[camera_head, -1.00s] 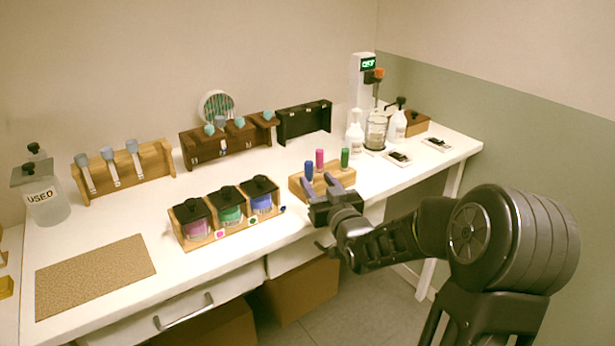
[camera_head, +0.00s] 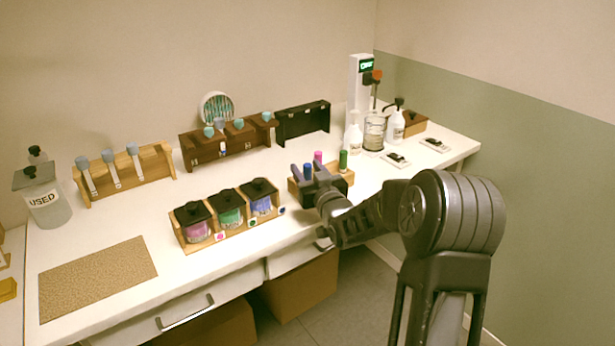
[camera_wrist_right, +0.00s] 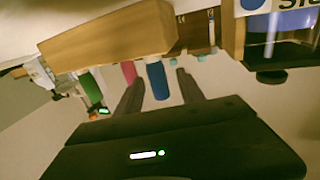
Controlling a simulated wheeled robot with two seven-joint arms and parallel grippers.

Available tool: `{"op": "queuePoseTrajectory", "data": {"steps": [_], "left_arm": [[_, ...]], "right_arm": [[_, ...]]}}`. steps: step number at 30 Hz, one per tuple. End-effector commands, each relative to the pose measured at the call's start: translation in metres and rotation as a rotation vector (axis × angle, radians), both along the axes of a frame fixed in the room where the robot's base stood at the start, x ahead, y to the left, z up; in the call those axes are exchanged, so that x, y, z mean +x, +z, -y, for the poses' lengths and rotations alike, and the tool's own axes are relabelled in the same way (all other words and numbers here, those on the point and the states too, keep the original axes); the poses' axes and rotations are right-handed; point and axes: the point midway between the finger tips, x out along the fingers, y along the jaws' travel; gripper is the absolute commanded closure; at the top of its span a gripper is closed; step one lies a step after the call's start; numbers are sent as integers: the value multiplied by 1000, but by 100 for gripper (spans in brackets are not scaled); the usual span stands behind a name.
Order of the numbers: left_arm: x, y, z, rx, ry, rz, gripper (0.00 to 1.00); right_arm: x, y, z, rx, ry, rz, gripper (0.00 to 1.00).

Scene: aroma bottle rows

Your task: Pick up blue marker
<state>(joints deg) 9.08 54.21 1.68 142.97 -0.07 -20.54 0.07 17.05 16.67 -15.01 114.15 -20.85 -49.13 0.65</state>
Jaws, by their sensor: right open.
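The blue marker (camera_head: 307,170) stands upright in a wooden block (camera_head: 346,178) near the table's front edge. The pink marker (camera_head: 318,155) and the green marker (camera_head: 343,158) stand in the same block. My right gripper (camera_head: 306,174) is open at the block, level with the blue marker. In the right wrist view, which looks upside down, the blue marker (camera_wrist_right: 157,80) shows between the two spread fingers (camera_wrist_right: 160,92). I cannot tell whether either finger touches it. The pink marker (camera_wrist_right: 129,73) is close to one finger. My left gripper is out of view.
A wooden rack of lidded jars (camera_head: 229,221) stands left of the block. A brown rack (camera_head: 205,151) and a black rack (camera_head: 302,122) stand behind. Bottles and a stirrer stand (camera_head: 360,90) are at the back right. The tabletop around the cork mat (camera_head: 97,278) is clear.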

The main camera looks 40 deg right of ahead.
Motion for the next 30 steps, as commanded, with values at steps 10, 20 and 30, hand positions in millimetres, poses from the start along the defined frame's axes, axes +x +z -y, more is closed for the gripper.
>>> {"op": "queuePoseTrajectory", "data": {"steps": [10, 20, 30], "left_arm": [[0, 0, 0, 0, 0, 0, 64], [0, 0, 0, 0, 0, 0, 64], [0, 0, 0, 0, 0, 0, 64]], "right_arm": [[0, 0, 0, 0, 0, 0, 54], [0, 0, 0, 0, 0, 0, 63], [0, 0, 0, 0, 0, 0, 90]]}}
